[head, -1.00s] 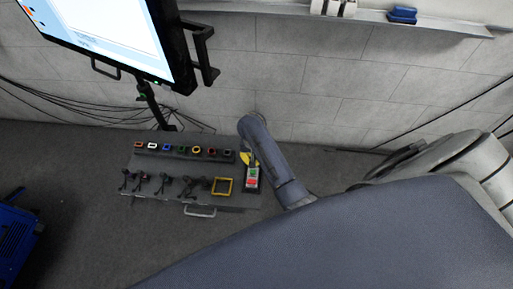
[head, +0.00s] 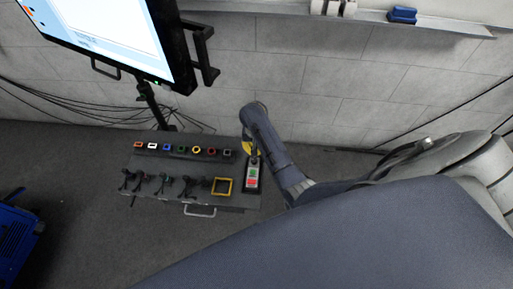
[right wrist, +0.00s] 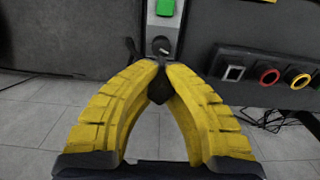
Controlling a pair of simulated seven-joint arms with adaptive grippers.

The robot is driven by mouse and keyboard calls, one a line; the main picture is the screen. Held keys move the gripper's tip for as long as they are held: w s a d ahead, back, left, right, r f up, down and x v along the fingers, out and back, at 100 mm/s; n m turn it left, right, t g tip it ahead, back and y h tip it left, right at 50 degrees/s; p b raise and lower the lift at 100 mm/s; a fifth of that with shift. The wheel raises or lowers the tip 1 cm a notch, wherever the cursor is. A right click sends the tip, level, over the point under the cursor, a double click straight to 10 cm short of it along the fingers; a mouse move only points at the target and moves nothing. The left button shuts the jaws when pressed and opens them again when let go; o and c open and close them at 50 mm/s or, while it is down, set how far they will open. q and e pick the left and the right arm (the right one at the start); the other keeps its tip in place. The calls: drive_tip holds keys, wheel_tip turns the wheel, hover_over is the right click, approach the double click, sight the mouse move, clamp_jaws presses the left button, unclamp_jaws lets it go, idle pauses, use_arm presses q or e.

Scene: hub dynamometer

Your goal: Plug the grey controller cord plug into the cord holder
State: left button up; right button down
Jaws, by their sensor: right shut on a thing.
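My right gripper (head: 250,149) is beside the panel's right end in the head view, mostly hidden by my arm. In the right wrist view its yellow fingers (right wrist: 160,66) meet on a small dark piece (right wrist: 159,89), which I take to be the controller cord plug; its grey colour does not show. The controller box (head: 252,178), with green and red buttons, lies just beyond; its round end (right wrist: 161,46) is near the fingertips. The strip of coloured square and round sockets (right wrist: 252,62), possibly the cord holder, is to the right, apart from the fingers. My left gripper is not in view.
The dark panel (head: 186,168) carries several hanging black cord ends (head: 160,183) and a yellow square frame (head: 222,186). A monitor (head: 110,35) stands behind on a pole. Loose cables lie by the wall. A blue object (head: 17,240) is at the left edge.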

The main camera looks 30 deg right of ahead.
drive_tip(key=w+d, duration=0.5)
drive_tip(key=w, duration=0.2)
drive_tip(key=shift+w, duration=0.2)
idle(1.0)
drive_tip(key=shift+d, duration=0.15)
drive_tip(key=shift+f, duration=1.85)
drive_tip(key=shift+w, duration=0.1)
idle(0.5)
drive_tip(key=n, duration=0.4)
drive_tip(key=shift+d, duration=0.1)
drive_tip(key=shift+n, duration=1.7)
